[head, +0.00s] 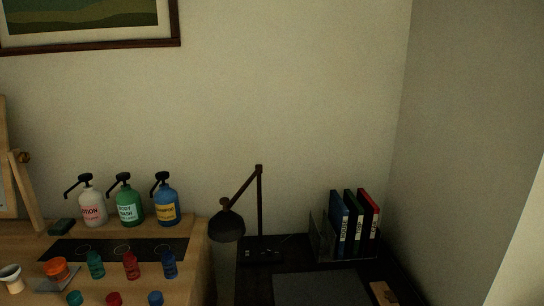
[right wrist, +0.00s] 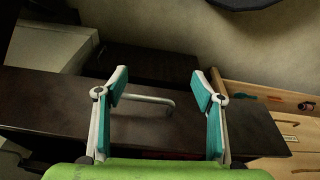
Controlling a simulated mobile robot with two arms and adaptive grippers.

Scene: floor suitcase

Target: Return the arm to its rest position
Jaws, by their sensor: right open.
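My right gripper (right wrist: 160,84) shows in the right wrist view. Its two teal-padded fingers stand wide apart, with nothing held between them. Behind them is a dark brown furniture surface (right wrist: 60,108) with a pale metal bar handle (right wrist: 152,99). The handle shows partly between the fingers; I cannot tell how far it is from them. Neither arm shows in the head view, and my left gripper is not in view.
In the head view, a wooden desk (head: 205,262) at left bears pump bottles (head: 128,203) and several small bottles. A dark desk at centre right holds a lamp (head: 226,226) and binders (head: 340,222). Walls close off the back and right. Light wood (right wrist: 275,110) lies right of my right gripper.

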